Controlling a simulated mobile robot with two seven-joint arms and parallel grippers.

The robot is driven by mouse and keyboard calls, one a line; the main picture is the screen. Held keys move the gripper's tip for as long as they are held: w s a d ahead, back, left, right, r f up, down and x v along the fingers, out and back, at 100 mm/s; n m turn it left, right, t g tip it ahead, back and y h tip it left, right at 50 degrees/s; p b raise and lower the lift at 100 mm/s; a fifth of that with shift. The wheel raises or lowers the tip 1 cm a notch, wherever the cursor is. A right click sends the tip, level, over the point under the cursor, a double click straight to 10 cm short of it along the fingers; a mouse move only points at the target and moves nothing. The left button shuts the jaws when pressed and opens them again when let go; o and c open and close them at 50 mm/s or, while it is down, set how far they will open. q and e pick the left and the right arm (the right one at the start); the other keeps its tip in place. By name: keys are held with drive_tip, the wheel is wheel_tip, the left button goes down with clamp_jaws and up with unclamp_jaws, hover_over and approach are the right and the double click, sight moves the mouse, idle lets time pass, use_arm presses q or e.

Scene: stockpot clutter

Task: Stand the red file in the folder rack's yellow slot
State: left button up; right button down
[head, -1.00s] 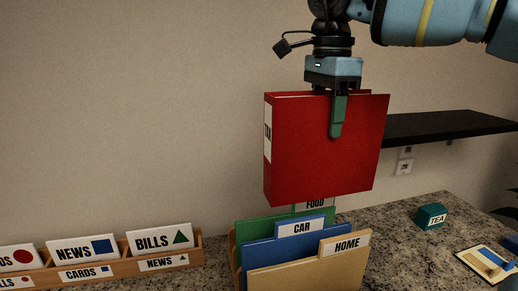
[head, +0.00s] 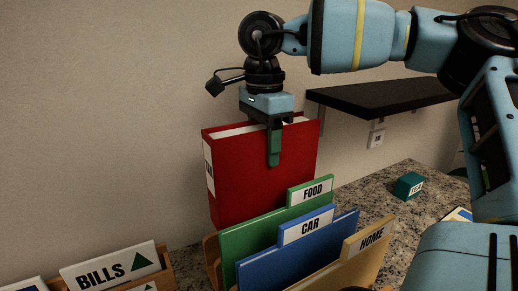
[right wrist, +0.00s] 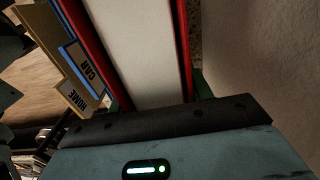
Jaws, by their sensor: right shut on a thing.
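The red file (head: 255,178) hangs upright from my right gripper (head: 274,150), whose fingers are shut on its top edge. The file is behind the green FOOD folder (head: 255,232), and its lower edge is hidden by that folder. The folder rack (head: 211,258) shows only as a wooden edge at the left. The blue CAR folder (head: 285,262) and tan HOME folder (head: 365,258) stand in front. I cannot make out a yellow slot or whether the file touches the rack. In the right wrist view the red file (right wrist: 135,50) lies between the fingers. My left gripper is out of view.
A wooden card holder with a BILLS card (head: 112,270) stands at the lower left. A teal TEA box (head: 409,186) sits on the granite counter (head: 365,203) to the right. A black shelf (head: 380,97) is on the wall behind.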

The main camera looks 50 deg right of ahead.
sight(263, 199)
drive_tip(key=shift+f+b, duration=0.65)
drive_tip(key=shift+f, duration=0.55)
drive_tip(key=shift+f+b, duration=0.75)
drive_tip(key=shift+f, duration=0.6)
drive_tip(key=shift+f+b, duration=1.7)
drive_tip(key=shift+f, duration=1)
drive_tip(key=shift+f+b, duration=0.6)
drive_tip(key=shift+f, duration=0.3)
drive_tip(key=c, duration=0.6)
unclamp_jaws()
drive_tip(key=shift+f, duration=0.1)
drive_tip(key=shift+o, duration=0.2)
